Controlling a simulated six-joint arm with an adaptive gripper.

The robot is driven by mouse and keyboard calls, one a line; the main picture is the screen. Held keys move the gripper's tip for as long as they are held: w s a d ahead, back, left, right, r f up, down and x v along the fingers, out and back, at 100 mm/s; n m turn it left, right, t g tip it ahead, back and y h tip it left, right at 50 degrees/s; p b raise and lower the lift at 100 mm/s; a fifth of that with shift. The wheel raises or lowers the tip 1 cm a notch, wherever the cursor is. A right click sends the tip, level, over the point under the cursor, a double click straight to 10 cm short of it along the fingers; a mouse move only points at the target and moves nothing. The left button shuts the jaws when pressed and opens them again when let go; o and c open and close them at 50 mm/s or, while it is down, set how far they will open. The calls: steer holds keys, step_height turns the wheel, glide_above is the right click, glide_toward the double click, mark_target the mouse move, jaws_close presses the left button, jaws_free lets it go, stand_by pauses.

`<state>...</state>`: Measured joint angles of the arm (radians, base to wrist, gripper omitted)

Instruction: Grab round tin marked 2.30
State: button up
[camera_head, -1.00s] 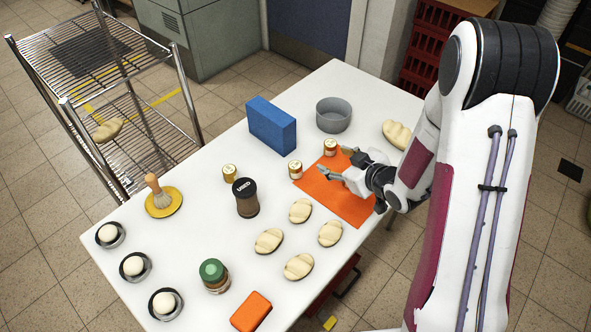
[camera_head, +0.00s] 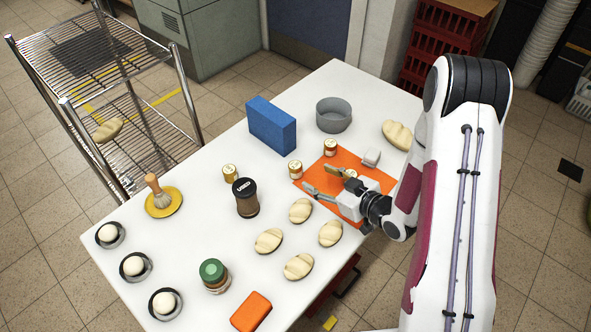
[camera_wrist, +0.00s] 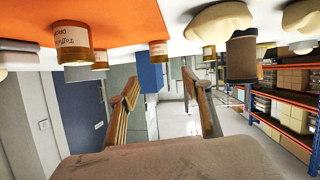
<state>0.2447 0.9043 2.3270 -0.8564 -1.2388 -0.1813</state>
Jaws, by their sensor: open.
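Several small round amber tins with pale labels and light lids stand on the table. In the head view, one tin (camera_head: 295,169) is at the orange mat's left edge, one (camera_head: 330,147) at its far corner, and one (camera_head: 229,173) on bare table to the left. Another tin (camera_head: 350,174) is partly hidden behind my gripper (camera_head: 320,179). My gripper is open and empty, low over the orange mat (camera_head: 372,181). The wrist view is upside down; a tin (camera_wrist: 75,42) shows large with label writing, and another tin (camera_wrist: 158,53) lies beyond. No 2.30 mark is readable.
A white block (camera_head: 371,157) sits on the mat. A dark jar (camera_head: 246,198), several bread rolls (camera_head: 300,210), a blue block (camera_head: 271,125) and a grey bowl (camera_head: 333,115) surround the area. The left part of the white table (camera_head: 200,235) holds more items, with gaps between.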

mark_target(298, 168)
steer(key=shift+w, duration=0.1)
steer(key=shift+x, duration=3.45)
steer(key=shift+f, duration=0.1)
steer(key=shift+x, duration=2.45)
steer(key=c, duration=1.2)
